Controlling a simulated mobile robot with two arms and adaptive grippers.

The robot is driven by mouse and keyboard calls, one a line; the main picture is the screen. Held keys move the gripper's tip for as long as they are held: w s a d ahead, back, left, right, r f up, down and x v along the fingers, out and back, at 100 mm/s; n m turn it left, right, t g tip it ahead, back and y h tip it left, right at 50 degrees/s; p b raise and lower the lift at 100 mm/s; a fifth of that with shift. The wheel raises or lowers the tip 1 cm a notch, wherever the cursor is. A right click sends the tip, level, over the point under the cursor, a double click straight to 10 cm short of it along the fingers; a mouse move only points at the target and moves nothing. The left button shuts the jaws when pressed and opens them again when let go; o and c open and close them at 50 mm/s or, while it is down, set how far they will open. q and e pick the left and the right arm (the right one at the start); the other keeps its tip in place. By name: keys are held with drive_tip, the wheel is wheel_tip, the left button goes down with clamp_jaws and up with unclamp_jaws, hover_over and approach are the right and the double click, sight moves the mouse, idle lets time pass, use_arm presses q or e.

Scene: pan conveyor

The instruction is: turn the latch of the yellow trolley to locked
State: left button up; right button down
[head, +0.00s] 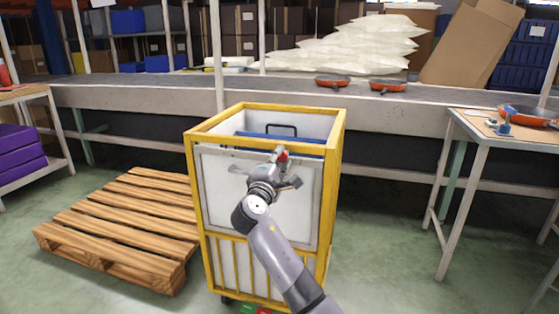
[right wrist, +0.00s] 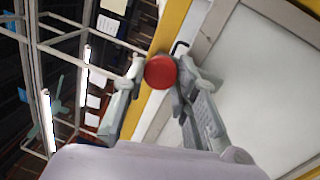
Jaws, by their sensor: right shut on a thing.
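The yellow trolley (head: 190,215) stands in the middle of the head view, with a yellow frame and pale panels. Its latch has a red round knob (head: 284,156) near the top of the front panel. In the right wrist view the red knob (right wrist: 161,71) sits between the fingertips, beside the yellow frame bar. My right gripper (head: 280,163) is shut on the knob; it also shows in the right wrist view (right wrist: 158,76). The gripper hides most of the latch, so I cannot tell which way it is turned. My left gripper is not in view.
A wooden pallet (head: 120,225) lies left of the trolley. The conveyor (head: 400,112) runs behind, carrying red pans (head: 387,86) and pale sacks (head: 350,48). A table (head: 480,127) stands at the right. Green floor is free between trolley and table.

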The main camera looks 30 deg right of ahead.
drive_tip(key=c, duration=1.3)
unclamp_jaws()
drive_tip(key=v, duration=1.2)
